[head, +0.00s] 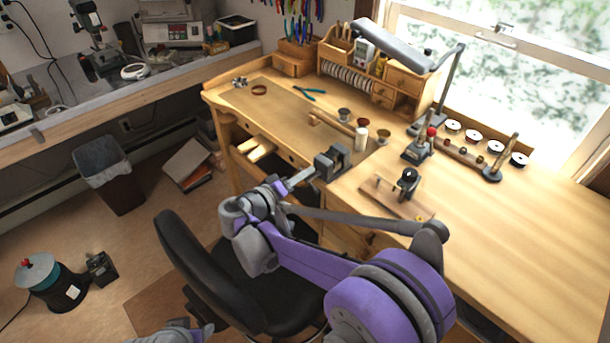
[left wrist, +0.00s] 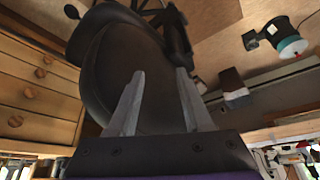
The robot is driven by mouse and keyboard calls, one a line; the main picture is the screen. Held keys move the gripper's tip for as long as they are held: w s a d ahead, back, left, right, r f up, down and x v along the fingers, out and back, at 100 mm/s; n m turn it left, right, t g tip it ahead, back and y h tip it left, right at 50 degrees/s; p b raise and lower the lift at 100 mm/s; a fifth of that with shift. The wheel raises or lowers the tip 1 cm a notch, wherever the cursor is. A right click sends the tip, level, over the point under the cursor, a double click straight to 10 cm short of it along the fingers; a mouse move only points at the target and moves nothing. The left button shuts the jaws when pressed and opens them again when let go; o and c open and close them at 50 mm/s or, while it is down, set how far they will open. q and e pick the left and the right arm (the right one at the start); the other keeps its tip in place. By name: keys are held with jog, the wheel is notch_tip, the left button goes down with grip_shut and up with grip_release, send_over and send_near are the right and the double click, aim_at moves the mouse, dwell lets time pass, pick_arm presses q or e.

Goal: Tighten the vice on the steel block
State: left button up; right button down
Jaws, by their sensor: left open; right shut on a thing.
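The dark grey vice (head: 327,166) is fixed at the front edge of the wooden workbench, with its screw pointing out toward the chair. I cannot make out the steel block clearly between the jaws. My right gripper (head: 283,188) is at the outer end of the vice's screw, shut on what looks like the vice handle, which its fingers mostly hide. My left gripper (left wrist: 160,90) shows in the left wrist view with its two grey fingers apart and nothing between them. It is low, away from the vice, facing the black chair.
The black chair (head: 185,262) stands before the bench, below my right arm. On the workbench (head: 480,225), a small tool on a wooden board (head: 385,200) lies right of the vice. A white cylinder (head: 361,139) and small cups stand behind it. The bench's right front is clear.

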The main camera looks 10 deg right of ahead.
jog(key=n, duration=0.3)
jog(key=shift+w+f+g+b, duration=0.1)
jog(key=shift+f+g+b, duration=0.2)
jog(key=shift+g+b, duration=0.1)
jog(key=shift+f+n+g+h+b, duration=0.2)
jog(key=shift+n+g+h+b, duration=0.25)
jog(key=shift+n, duration=1.05)
jog(key=c, duration=1)
grip_release()
jog(key=shift+a, duration=0.1)
jog(key=v, duration=1)
jog(key=shift+s+a+b, duration=0.2)
jog(key=shift+a+b, duration=0.1)
